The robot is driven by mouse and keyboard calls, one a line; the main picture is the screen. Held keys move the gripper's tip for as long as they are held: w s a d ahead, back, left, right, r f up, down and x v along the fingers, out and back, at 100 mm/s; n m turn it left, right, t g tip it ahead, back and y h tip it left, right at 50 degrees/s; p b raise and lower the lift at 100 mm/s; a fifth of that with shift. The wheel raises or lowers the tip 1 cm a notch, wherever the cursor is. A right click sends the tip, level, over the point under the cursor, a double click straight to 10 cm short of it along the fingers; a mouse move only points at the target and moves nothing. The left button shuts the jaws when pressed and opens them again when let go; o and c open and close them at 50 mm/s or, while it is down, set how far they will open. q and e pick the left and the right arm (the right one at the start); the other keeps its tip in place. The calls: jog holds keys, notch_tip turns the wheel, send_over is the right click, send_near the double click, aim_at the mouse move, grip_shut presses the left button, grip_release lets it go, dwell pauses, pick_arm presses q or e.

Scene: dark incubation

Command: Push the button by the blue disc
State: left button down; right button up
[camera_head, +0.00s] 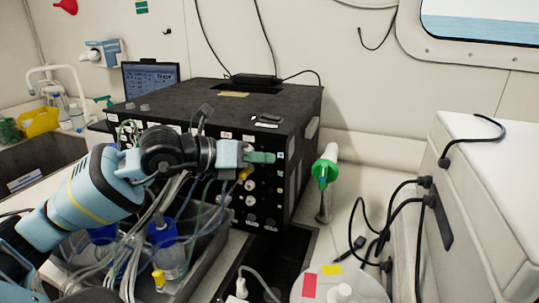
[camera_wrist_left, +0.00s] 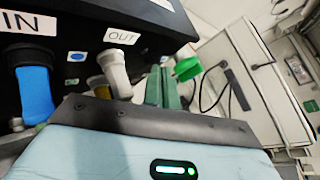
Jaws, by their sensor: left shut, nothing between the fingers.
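The black box (camera_head: 200,97) stands on the counter, its front panel crowded with labels, knobs and plugs. My left gripper (camera_head: 262,157) is shut and empty, its green fingers at the upper right part of that panel. I cannot tell whether the fingertips touch it. In the left wrist view the shut fingers (camera_wrist_left: 161,87) point toward the box's right side. A small blue disc (camera_wrist_left: 77,57) shows on the panel in the left wrist view, between the IN and OUT labels. The button by the disc cannot be made out clearly. My right gripper is not in view.
Cables and tubes hang in front of the panel, above a grey tray with blue-capped bottles (camera_head: 165,235). A green and white tool (camera_head: 325,170) stands right of the box. A white cabinet (camera_head: 480,190) with black cables is at the right.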

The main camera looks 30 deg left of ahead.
pick_arm(q)
jog(key=shift+s, duration=0.1)
jog(key=shift+s+d, duration=0.1)
jog(key=shift+s, duration=0.3)
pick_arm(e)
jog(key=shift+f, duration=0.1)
pick_arm(q)
jog(key=s+d+b, duration=0.1)
jog(key=s, duration=0.5)
jog(key=shift+d, duration=0.2)
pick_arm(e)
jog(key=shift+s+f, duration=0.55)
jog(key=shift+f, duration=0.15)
pick_arm(q)
jog(key=shift+w, duration=0.1)
